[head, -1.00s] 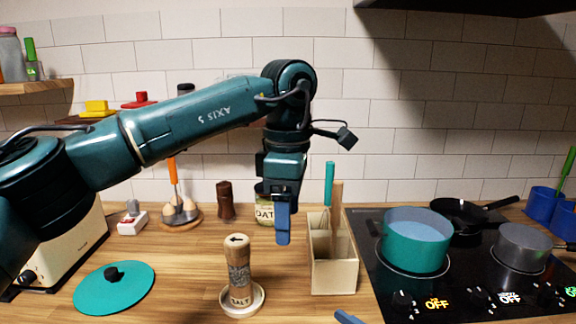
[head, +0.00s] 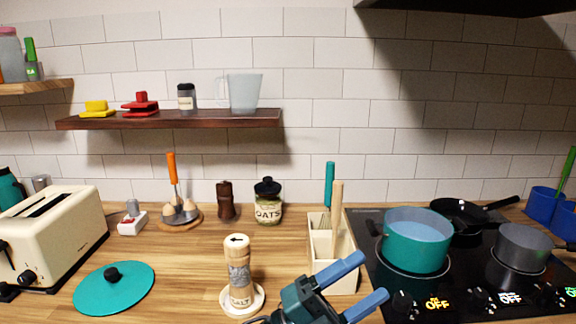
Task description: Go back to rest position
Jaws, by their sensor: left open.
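My left gripper (head: 372,276) is at the bottom centre of the head view, with two blue fingers spread apart and nothing between them. Its fingers point up and right, in front of the cream utensil holder (head: 320,245) in the picture, and hide part of its lower front. My right gripper is not in view.
A salt mill (head: 240,275) stands on a white dish (head: 257,303) left of my gripper. A teal pot (head: 417,240) and a grey pan (head: 524,249) are on the black hob at right. A teal lid (head: 115,288) and a toaster (head: 55,238) are at left. Bare counter lies between lid and mill.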

